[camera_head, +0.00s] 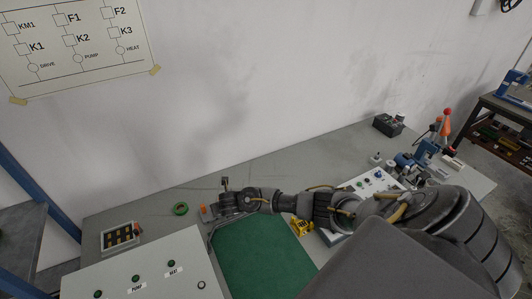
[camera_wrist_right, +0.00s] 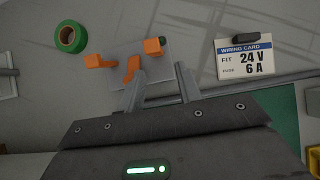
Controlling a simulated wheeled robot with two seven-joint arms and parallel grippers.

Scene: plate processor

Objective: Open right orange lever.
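In the right wrist view, a small grey block (camera_wrist_right: 118,77) lies on the table and carries several orange parts. An orange lever (camera_wrist_right: 153,46) is at its right end, with a bit of green beside it. Another orange piece (camera_wrist_right: 131,70) is in the middle and one (camera_wrist_right: 97,61) is at the left. My right gripper (camera_wrist_right: 161,70) is open, its fingers apart over the block's right side, with nothing seen between them. The left finger overlaps the block near the middle orange piece; contact cannot be told. In the head view, orange (camera_head: 203,210) shows beside my right gripper (camera_head: 224,186). My left gripper is out of view.
Green tape roll (camera_head: 181,209) lies left of the block. A wiring card (camera_wrist_right: 245,61) reading 24 V, 6 A lies to its right in the wrist view. A grey panel box (camera_head: 150,270) stands in front, beside a green mat (camera_head: 262,262). The table is clear toward the wall.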

